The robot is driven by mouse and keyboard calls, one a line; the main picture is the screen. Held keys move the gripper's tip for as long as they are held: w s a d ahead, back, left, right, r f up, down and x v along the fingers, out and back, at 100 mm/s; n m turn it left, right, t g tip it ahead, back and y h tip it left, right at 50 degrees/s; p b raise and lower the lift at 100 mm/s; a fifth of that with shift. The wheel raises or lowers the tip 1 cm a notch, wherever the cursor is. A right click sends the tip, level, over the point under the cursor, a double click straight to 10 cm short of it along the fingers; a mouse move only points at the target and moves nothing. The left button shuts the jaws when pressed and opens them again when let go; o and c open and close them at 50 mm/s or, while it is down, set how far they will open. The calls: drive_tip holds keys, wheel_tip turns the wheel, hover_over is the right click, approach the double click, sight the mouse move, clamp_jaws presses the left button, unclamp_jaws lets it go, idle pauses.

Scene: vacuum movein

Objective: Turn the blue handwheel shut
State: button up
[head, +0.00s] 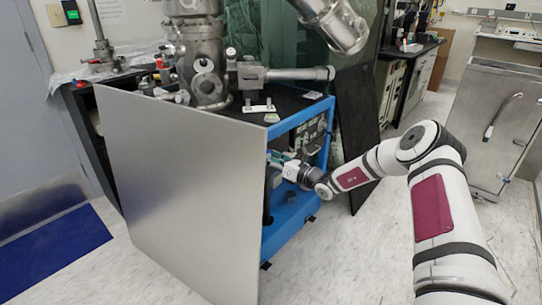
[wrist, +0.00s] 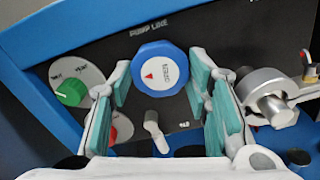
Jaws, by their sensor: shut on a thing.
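The blue handwheel (wrist: 158,52) faces me on a dark panel in the wrist view, below the words "PUMP LINE". In the head view my gripper (head: 283,164) reaches into the open side of the blue-framed cart (head: 290,215); the handwheel cannot be made out there.
On the panel, a green knob (wrist: 70,92) sits left of the fingers, a partly hidden red knob (wrist: 122,129) below it, a grey lever (wrist: 155,128) under the wheel, and a metal fitting (wrist: 268,95) close to the right finger. A large metal sheet (head: 185,190) stands along the cart's left.

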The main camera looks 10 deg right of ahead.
drive_tip(key=m+p, duration=0.2)
drive_tip(key=m, duration=1)
drive_tip(key=shift+m, duration=2.3)
drive_tip(key=o, duration=1.2)
drive_tip(key=shift+c, duration=0.2)
drive_tip(key=v, duration=1.2)
